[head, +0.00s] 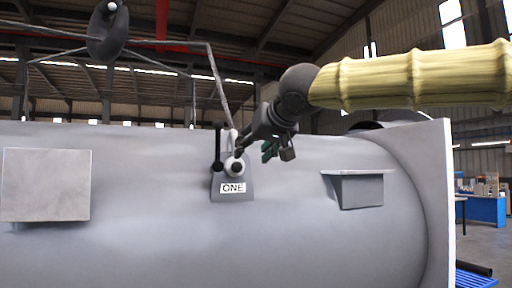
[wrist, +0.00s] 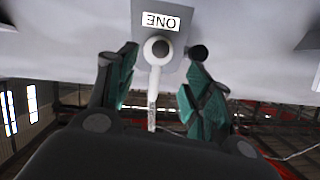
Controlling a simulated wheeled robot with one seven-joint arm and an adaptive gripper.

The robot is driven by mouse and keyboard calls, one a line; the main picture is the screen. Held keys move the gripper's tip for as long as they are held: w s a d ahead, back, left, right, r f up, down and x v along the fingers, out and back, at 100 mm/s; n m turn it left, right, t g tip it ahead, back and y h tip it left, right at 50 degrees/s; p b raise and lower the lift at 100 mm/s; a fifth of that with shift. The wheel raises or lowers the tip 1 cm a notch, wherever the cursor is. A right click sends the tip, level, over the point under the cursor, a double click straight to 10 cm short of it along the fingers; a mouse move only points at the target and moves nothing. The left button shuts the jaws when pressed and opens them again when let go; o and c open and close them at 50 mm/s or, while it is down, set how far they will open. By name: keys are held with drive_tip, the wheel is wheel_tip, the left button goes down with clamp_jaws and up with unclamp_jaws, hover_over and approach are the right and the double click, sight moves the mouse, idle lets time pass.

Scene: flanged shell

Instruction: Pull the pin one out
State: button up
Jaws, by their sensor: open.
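The pin (head: 235,168) sticks out of a grey bracket labelled ONE (head: 233,188) on the side of the big grey shell (head: 150,230). Its pale round end with a dark centre faces me. In the wrist view the pin (wrist: 158,50) and the upside-down ONE label (wrist: 161,21) lie at the upper middle. My gripper (head: 262,150) is just right of the pin in the head view. In the wrist view its green-padded fingers (wrist: 155,90) are spread, one to each side below the pin's end. They appear clear of the pin. Nothing is between the pads except the pale rod behind.
A dark handle with a round knob (head: 217,165) is close left of the pin; the knob (wrist: 198,52) nears a finger in the wrist view. A grey box (head: 355,190) and flange (head: 435,190) are at right.

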sight(239, 166)
drive_tip(key=shift+p+x, duration=2.05)
drive_tip(key=shift+x, duration=3.1)
drive_tip(key=shift+c, duration=0.2)
clamp_jaws()
drive_tip(key=shift+s, duration=0.15)
drive_tip(key=s+d+b, duration=0.3)
drive_tip(key=s+b, duration=0.4)
drive_tip(key=s, duration=0.3)
drive_tip(key=shift+d, duration=0.15)
